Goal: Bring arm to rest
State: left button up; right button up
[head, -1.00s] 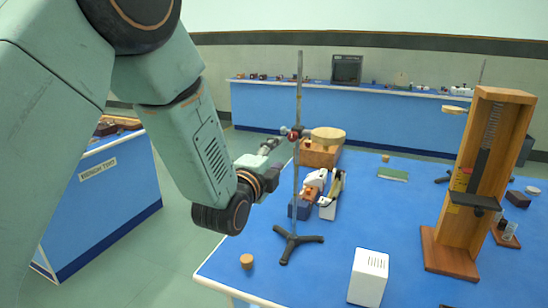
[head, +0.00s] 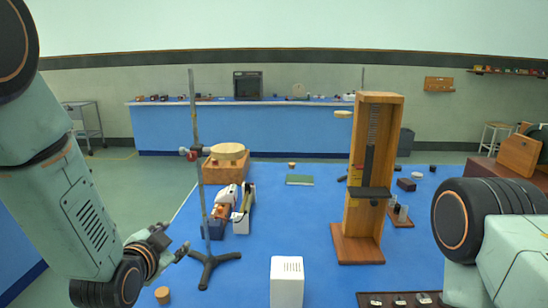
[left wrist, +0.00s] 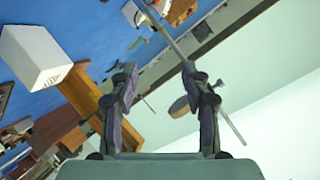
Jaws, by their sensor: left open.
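My left arm comes in from the left in the head view. Its gripper (head: 170,243) is open and empty, just left of the black tripod foot of a retort stand (head: 208,262). In the left wrist view the two dark fingers of this gripper (left wrist: 158,78) stand apart with nothing held between them. The stand's rod shows beyond them. My right arm shows at the right edge of the head view; its gripper is out of the frame.
A blue bench (head: 325,220) carries a white box (head: 286,283), a tall wooden instrument (head: 366,180), a cork (head: 162,295), a green book (head: 300,180) and a wooden box (head: 222,170). A dark tray (head: 375,299) lies at the front. Open floor is left of the bench.

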pick_arm(q)
jog(key=s+f+n+g+b, duration=0.2)
jog(key=s+f+n+g, duration=0.2)
jog(key=s+f, duration=0.6)
jog(key=s+f+n+g+b, duration=0.25)
jog(key=s+f, duration=0.45)
jog(key=f, duration=0.7)
jog(key=s+f+n+g+b, duration=0.1)
jog(key=s+f+g+b, duration=0.1)
jog(key=s+f, duration=0.5)
jog(key=s+f+n+g+b, duration=0.1)
jog(key=s+f+g+b, duration=0.2)
jog(key=s, duration=1.2)
notch_tip(320, 180, down, 5)
jog(key=shift+s+a+f+g+b, duration=0.2)
jog(key=shift+g+b, duration=0.15)
jog(key=shift+g, duration=0.7)
